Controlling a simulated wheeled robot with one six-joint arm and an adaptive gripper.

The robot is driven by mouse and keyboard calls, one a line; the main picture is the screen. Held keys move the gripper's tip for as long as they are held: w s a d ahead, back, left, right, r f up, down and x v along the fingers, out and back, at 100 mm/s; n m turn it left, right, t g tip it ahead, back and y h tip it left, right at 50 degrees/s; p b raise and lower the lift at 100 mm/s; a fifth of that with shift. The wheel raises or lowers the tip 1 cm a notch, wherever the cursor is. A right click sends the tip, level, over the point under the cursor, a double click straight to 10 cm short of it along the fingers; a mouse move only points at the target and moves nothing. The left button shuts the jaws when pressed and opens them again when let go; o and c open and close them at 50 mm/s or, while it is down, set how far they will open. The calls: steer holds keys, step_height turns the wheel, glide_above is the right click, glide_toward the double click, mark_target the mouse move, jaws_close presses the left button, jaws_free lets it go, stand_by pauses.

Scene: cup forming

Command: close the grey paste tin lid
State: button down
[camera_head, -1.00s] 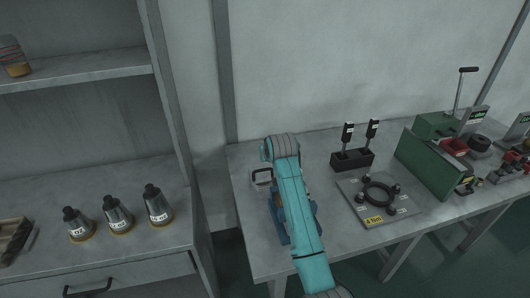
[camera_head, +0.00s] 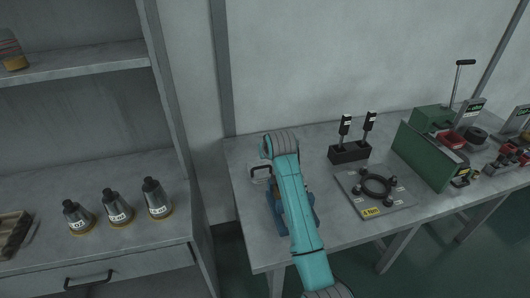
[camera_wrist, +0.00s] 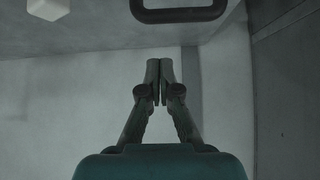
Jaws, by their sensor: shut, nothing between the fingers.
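I cannot pick out the grey paste tin or its lid for sure in either view. In the head view a small grey item with a loop-like outline (camera_head: 260,173) sits on the table just left of my arm. My gripper (camera_wrist: 160,68) shows in the wrist view with its fingertips together and nothing between them. A dark rounded loop (camera_wrist: 180,15) lies beyond the fingertips, apart from them and cut by the top edge. In the head view my arm hides the gripper.
A blue fixture (camera_head: 277,214) is partly hidden under my arm. Right of it stand a black holder (camera_head: 349,153) with two upright tools and a plate with a black ring (camera_head: 376,185). Three labelled cones (camera_head: 117,208) stand on the left cabinet. A white block (camera_wrist: 48,8) shows in the wrist view.

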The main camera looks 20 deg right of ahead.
steer(key=s+r, duration=0.2)
steer(key=s, duration=0.7)
steer(key=shift+r, duration=0.2)
